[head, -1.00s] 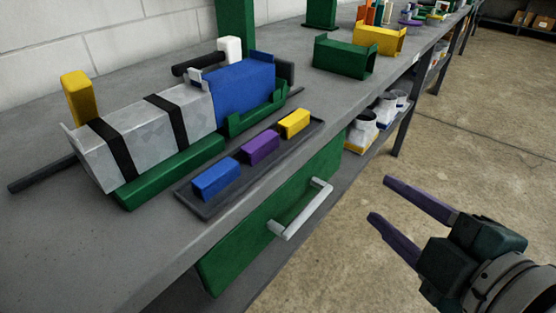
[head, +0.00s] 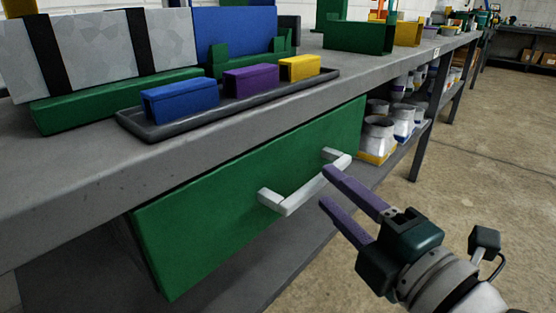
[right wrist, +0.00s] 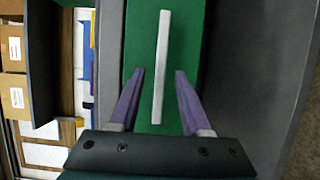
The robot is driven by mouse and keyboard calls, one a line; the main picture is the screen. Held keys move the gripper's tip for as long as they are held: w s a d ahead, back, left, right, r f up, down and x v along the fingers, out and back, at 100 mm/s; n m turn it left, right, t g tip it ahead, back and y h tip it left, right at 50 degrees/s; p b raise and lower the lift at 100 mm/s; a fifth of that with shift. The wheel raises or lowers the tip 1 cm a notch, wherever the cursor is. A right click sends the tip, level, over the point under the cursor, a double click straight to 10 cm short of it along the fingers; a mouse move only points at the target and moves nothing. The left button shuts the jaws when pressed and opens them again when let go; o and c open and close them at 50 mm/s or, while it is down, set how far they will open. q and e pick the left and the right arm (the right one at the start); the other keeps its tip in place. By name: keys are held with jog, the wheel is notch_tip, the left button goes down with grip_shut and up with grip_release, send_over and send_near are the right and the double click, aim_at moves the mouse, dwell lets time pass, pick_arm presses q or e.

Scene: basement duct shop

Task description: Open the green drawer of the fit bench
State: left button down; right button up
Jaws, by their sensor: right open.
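The green drawer (head: 215,220) sits under the bench top, its front looking flush and closed. Its pale grey bar handle (head: 302,190) stands out from the front; it also shows in the right wrist view (right wrist: 161,65). My right gripper (head: 328,187) is open, its two purple fingers pointing at the handle. In the right wrist view the handle bar runs between the open fingertips (right wrist: 160,72), with a gap on each side and no contact that I can see. My left gripper is not in view.
On the bench top (head: 60,190) a dark tray (head: 240,100) holds blue, purple and yellow blocks. A grey duct piece (head: 95,50) with black straps lies behind it. White containers (head: 380,135) stand on the shelf right of the drawer. The floor (head: 480,150) at right is clear.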

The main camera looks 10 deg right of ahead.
aim_at(323, 184)
jog(key=b+x, duration=0.1)
jog(key=x, duration=0.3)
grip_shut()
dwell(0.4)
dwell(1.0)
